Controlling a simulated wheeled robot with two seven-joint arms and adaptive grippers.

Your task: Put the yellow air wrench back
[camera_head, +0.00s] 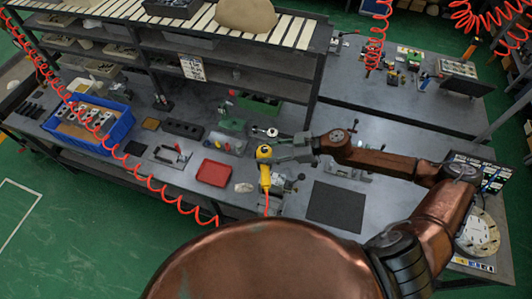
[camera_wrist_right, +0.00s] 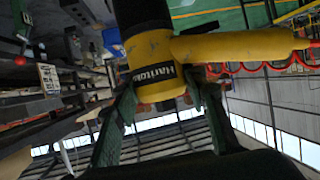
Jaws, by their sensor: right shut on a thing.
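The yellow air wrench (camera_head: 265,178) is held over the workbench in the head view, its long part pointing down and a red hose at its lower end. My right gripper (camera_head: 268,152) reaches in from the right and is shut on it near its top. In the right wrist view the wrench (camera_wrist_right: 155,50) fills the upper middle, its dark label showing and its yellow handle pointing right. The right gripper's fingers (camera_wrist_right: 160,98) sit on both sides of its body. My left gripper is not in view.
The workbench (camera_head: 150,185) carries a blue bin (camera_head: 118,131), a red tray (camera_head: 214,172), a black mat (camera_head: 336,206) and small fixtures. A shelf rack (camera_head: 270,62) stands behind. Red coiled hoses (camera_head: 150,183) hang across the front left and upper right.

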